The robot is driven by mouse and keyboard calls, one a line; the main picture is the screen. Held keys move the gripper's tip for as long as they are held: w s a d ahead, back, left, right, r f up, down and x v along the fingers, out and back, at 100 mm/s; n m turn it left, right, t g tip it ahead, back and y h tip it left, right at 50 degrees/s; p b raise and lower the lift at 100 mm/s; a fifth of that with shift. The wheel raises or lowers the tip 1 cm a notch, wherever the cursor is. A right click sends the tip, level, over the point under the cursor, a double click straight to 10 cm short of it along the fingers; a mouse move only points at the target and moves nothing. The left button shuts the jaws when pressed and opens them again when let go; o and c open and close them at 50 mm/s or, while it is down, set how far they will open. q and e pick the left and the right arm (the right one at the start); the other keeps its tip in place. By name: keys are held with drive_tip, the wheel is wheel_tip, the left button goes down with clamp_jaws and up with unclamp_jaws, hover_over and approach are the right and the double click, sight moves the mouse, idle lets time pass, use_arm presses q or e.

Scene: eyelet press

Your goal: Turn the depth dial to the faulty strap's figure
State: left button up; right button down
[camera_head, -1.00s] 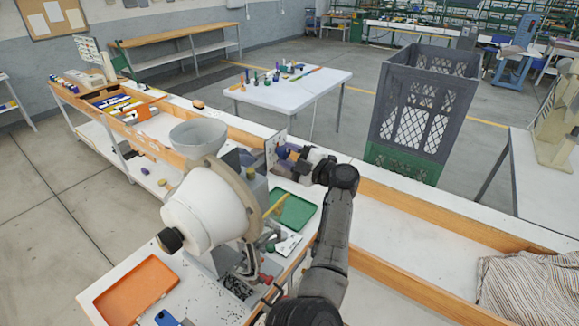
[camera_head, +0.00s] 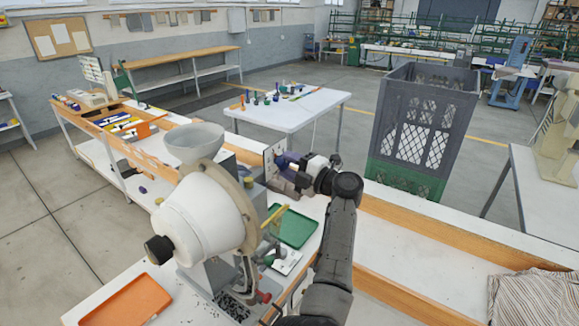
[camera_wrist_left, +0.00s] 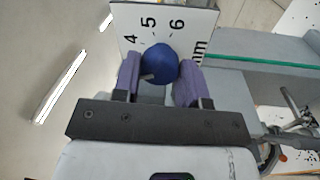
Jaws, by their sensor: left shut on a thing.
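The depth dial is a round blue knob (camera_wrist_left: 160,62) in front of a white scale plate (camera_wrist_left: 128,18) marked 4, 5, 6 and mm in the left wrist view. A small pale mark shows at the knob's lower left edge. The purple fingers of my left gripper (camera_wrist_left: 160,80) are shut on the knob, one on each side. In the head view my left gripper (camera_head: 284,162) is at the scale plate (camera_head: 270,166), beside the white press (camera_head: 205,215); the knob is mostly hidden there. I cannot make out a faulty strap. My right gripper is not in view.
A green tray (camera_head: 298,229) lies beside the press, and an orange tray (camera_head: 128,304) lies at the front left. A striped cloth (camera_head: 530,302) lies at the right. A grey and green crate (camera_head: 425,125) stands behind the bench.

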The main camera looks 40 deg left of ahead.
use_arm(q)
drive_tip(key=o, duration=0.9)
drive_tip(key=shift+w+d+f+b, duration=0.2)
drive_tip(key=shift+d+b, duration=0.1)
drive_tip(key=shift+d, duration=2)
drive_tip(key=shift+w+d+f+b, duration=0.1)
drive_tip(key=shift+d+f+b, duration=0.2)
drive_tip(key=shift+d, duration=2)
drive_tip(key=shift+w+d+f+b, duration=0.15)
drive_tip(key=shift+d+b, duration=0.15)
drive_tip(key=shift+d, duration=2)
